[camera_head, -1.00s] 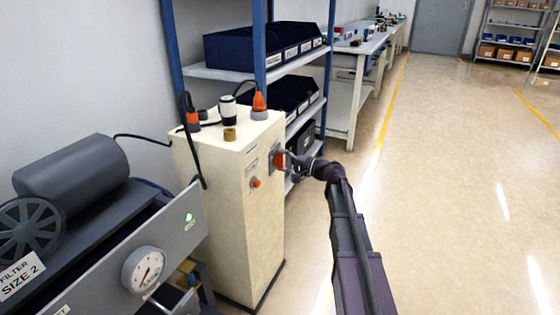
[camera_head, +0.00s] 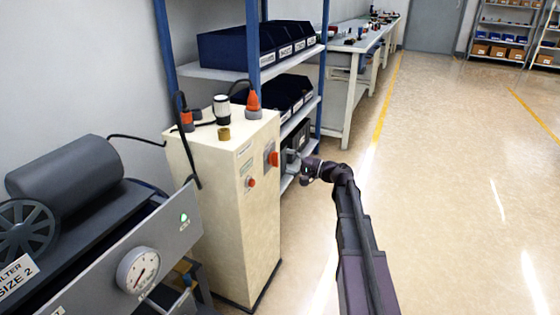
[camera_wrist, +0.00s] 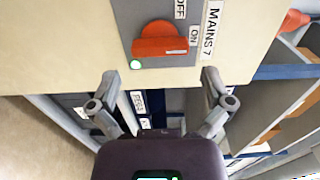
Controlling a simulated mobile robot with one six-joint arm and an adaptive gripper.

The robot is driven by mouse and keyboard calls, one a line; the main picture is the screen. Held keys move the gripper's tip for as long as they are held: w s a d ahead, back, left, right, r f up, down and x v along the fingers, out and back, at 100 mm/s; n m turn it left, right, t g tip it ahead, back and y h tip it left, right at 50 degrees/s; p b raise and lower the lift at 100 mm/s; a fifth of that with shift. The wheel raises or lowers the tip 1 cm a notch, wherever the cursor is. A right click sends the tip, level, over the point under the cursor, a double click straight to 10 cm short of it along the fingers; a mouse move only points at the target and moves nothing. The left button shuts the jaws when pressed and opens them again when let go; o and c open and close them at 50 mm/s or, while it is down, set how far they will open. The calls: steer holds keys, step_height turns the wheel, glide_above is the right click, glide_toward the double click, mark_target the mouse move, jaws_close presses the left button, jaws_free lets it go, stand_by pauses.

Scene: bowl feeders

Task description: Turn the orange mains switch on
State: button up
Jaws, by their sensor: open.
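The orange mains switch (camera_head: 272,159) is on the side of the cream cabinet (camera_head: 222,190). In the wrist view the orange switch (camera_wrist: 160,44) sits on a grey plate labelled MAINS 7, with OFF and ON labels. In the head view my gripper (camera_head: 294,160) stands off to the right of the switch.
A round red button (camera_head: 251,182) is on the cabinet front. Plugs and cables lie on the cabinet top. A blue-framed shelf with bins (camera_head: 258,47) stands behind. A machine with a gauge (camera_head: 138,270) is at left. The floor (camera_head: 450,190) to the right is clear.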

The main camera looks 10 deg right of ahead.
steer(key=v, duration=0.7)
steer(key=shift+s+d, duration=0.2)
steer(key=shift+d, duration=0.15)
steer(key=shift+a, duration=0.1)
steer(key=s+a+f+n+g+h+p, duration=0.3)
steer(key=s+a+f+n+g+h, duration=0.15)
steer(key=s+a+f+g, duration=0.4)
steer(key=s+a+f+n+g+h+p, duration=0.1)
steer(key=s+f+n+g+h+p, duration=0.2)
steer(key=s+h, duration=0.95)
step_height(320, 180, up, 37)
steer(key=s+y+p, duration=0.2)
steer(key=p, duration=3.6)
steer(key=shift+t, duration=0.45)
